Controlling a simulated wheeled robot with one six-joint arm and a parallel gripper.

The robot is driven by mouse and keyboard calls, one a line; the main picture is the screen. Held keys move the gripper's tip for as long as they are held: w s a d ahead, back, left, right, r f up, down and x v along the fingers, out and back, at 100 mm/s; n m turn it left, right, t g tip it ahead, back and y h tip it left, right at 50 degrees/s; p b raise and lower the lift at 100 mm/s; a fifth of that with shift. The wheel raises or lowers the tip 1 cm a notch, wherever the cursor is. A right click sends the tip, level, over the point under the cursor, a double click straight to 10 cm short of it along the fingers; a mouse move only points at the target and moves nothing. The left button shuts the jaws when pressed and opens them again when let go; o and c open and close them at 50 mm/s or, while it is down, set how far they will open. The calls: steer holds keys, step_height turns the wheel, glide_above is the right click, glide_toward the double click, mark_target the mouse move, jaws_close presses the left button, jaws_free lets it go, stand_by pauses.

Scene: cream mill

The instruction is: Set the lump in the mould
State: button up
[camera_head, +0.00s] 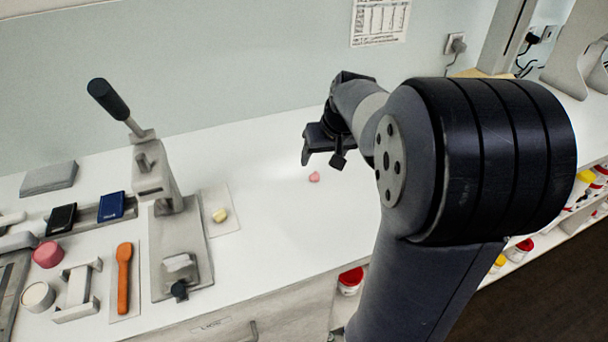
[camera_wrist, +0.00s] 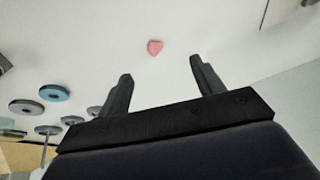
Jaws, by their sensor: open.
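A small pink lump (camera_head: 314,176) lies alone on the white bench, right of the lever press. My gripper (camera_head: 321,163) hangs above the bench near the lump, open, with nothing between its fingers. In the wrist view the lump (camera_wrist: 155,47) shows just beyond the two spread fingertips of my gripper (camera_wrist: 160,68), apart from both. The grey press (camera_head: 180,240) stands upright with its black-handled lever raised. A pale block (camera_head: 179,262) sits low at the front of the press. I cannot tell for sure which piece is the mould.
An orange spatula (camera_head: 123,278), a white H-shaped piece (camera_head: 77,290), a pink disc (camera_head: 47,254) and a blue pad (camera_head: 111,206) lie to the left. The bench around the pink lump is clear.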

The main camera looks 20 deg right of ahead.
mark_target(315, 174)
steer(key=shift+n+h, duration=0.4)
steer(key=shift+n, duration=0.3)
steer(key=x, duration=1)
steer(key=shift+w+d+f+p, duration=0.1)
steer(key=shift+w+d+p, duration=0.05)
steer(key=shift+w+p, duration=0.15)
steer(key=shift+c, duration=0.4)
steer(key=c, duration=1.1)
